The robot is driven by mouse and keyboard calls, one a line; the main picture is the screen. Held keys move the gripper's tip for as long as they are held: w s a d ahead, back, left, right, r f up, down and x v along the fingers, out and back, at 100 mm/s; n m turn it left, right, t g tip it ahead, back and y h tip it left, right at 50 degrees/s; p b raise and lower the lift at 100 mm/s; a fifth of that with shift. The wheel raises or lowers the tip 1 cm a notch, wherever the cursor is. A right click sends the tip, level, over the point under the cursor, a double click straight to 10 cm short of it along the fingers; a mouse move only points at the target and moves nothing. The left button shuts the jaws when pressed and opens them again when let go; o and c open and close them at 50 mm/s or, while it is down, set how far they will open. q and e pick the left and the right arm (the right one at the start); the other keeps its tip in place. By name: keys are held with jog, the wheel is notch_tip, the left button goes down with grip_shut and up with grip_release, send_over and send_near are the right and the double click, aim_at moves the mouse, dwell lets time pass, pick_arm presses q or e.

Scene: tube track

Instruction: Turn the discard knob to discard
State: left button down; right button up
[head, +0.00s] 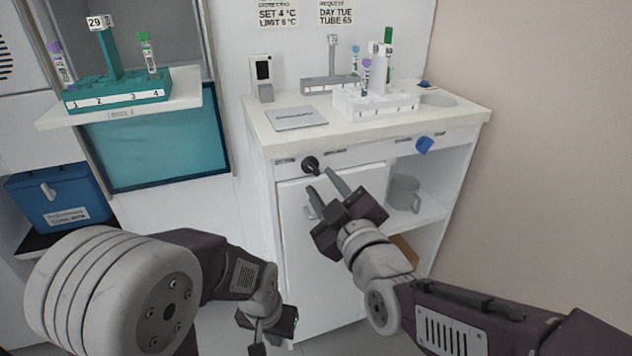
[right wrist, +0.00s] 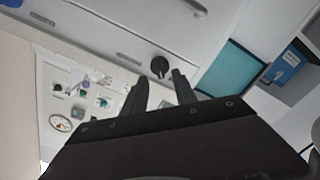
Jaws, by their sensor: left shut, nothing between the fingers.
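A round black knob (head: 310,164) sits on the left of the counter's front panel, and a blue knob (head: 424,144) sits on the right. The small labels beside them are too small to read, so I cannot tell which is the discard knob. My right gripper (head: 318,179) is open and empty, its fingertips just in front of and below the black knob. In the right wrist view the black knob (right wrist: 160,66) shows just beyond the gap between the two fingers, with neither clearly touching it. My left gripper (head: 257,343) is shut and empty, low at the bottom of the picture.
The counter (head: 262,128) holds a white tube rack (head: 375,103), a grey rack (head: 327,84) and a flat grey plate (head: 297,118). A teal rack (head: 118,92) stands on a shelf at left. A blue box (head: 62,205) is below. A grey mug (head: 404,194) stands under the counter.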

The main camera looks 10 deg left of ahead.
aim_at(313, 170)
jog(key=b+x, duration=0.1)
jog(key=x, duration=0.4)
jog(key=shift+c, duration=0.3)
grip_shut()
